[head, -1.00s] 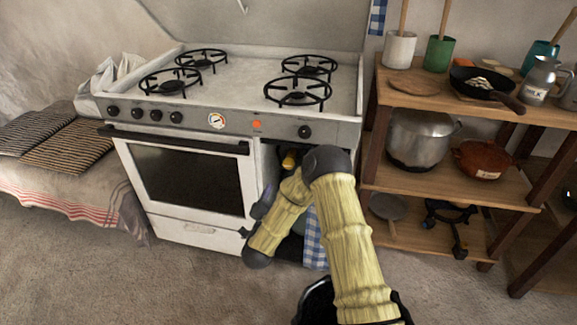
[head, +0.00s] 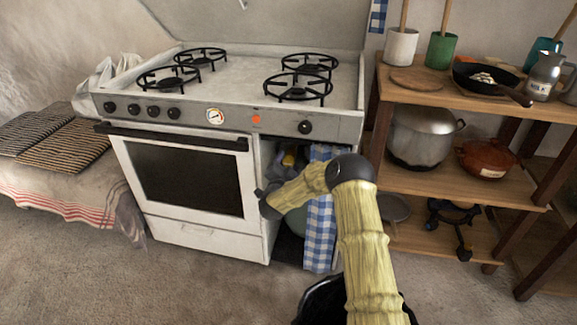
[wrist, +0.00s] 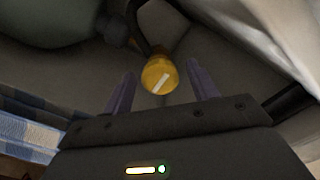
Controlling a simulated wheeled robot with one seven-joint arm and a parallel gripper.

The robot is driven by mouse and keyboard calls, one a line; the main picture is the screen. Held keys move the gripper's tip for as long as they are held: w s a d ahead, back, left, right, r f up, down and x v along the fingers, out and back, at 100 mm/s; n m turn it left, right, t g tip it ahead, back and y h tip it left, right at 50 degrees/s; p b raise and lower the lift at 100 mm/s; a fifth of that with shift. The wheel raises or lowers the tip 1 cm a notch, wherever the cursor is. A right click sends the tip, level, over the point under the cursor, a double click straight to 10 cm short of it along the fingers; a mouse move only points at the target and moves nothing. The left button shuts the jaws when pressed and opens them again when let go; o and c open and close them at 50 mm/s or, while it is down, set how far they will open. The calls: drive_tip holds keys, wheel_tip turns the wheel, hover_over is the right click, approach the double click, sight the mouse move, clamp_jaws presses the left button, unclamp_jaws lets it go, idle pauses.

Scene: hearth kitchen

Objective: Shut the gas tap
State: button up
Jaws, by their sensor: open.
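The gas tap is a round yellow knob (wrist: 160,75) with a white bar slanting from lower left to upper right. It shows small in the head view (head: 291,157), inside the open bay right of the oven. My gripper (wrist: 160,70) is open, its two dark fingers on either side of the knob in the picture; I cannot tell whether they touch it. In the head view my gripper is mostly hidden at the bay's left edge. A dark hose fitting (wrist: 135,38) meets the tap from above. A grey-green gas bottle (wrist: 45,22) is at upper left.
A blue checked curtain (head: 320,225) hangs at the bay's right side, close to my arm; it shows at left in the wrist view (wrist: 35,130). The white oven door (head: 185,180) is on the left, a wooden shelf (head: 450,190) on the right. Floor in front is clear.

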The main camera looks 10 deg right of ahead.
drive_tip(key=shift+w+d, duration=0.2)
drive_tip(key=shift+w, duration=0.3)
drive_tip(key=shift+c, duration=0.2)
drive_tip(key=c, duration=1)
drive_tip(key=shift+o, duration=0.2)
